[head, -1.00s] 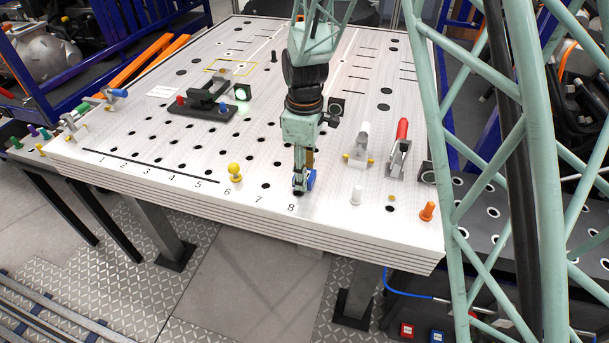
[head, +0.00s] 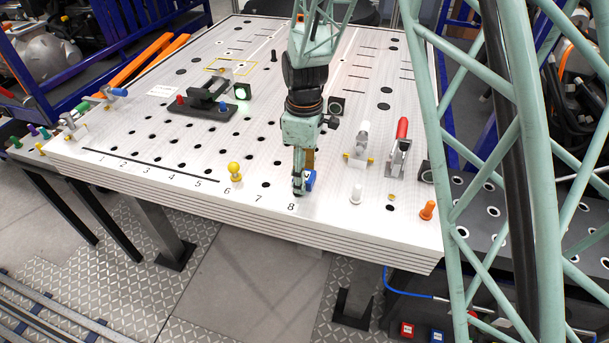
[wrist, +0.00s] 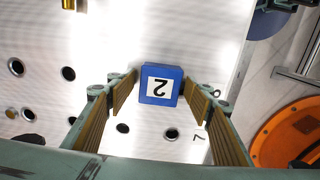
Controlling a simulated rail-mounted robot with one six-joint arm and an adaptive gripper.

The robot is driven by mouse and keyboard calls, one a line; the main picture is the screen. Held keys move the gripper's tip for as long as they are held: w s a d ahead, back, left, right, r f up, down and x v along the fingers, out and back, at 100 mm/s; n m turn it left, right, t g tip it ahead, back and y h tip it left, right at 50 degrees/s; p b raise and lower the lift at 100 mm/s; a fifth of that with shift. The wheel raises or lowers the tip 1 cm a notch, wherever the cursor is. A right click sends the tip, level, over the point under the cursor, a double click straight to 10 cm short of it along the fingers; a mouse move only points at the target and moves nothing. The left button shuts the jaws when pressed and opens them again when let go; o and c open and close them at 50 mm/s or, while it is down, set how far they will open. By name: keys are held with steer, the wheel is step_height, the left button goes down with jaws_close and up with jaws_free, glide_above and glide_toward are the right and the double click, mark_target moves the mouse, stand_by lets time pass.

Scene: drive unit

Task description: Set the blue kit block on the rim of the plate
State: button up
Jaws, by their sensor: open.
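The blue kit block (head: 311,181) is at the front rim of the white perforated plate (head: 330,212), by the number 8. In the wrist view the block (wrist: 160,84) shows a white label with a black 2 and appears to rest on the plate, inside its edge. My gripper (head: 301,187) is low over the rim and points down. In the wrist view my gripper (wrist: 163,98) is open, with one finger on each side of the block. The left fingertip is close to the block; whether it touches is unclear. A gap shows at the right finger.
A yellow knob (head: 235,171) stands left of my gripper near number 6. A white peg (head: 356,193) and an orange peg (head: 427,211) stand to the right. Toggle clamps (head: 398,150) sit behind these. The plate's front edge drops off just ahead of the block.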

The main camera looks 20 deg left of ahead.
steer(key=shift+r, duration=0.2)
step_height(320, 180, up, 12)
stand_by(0.8)
stand_by(0.9)
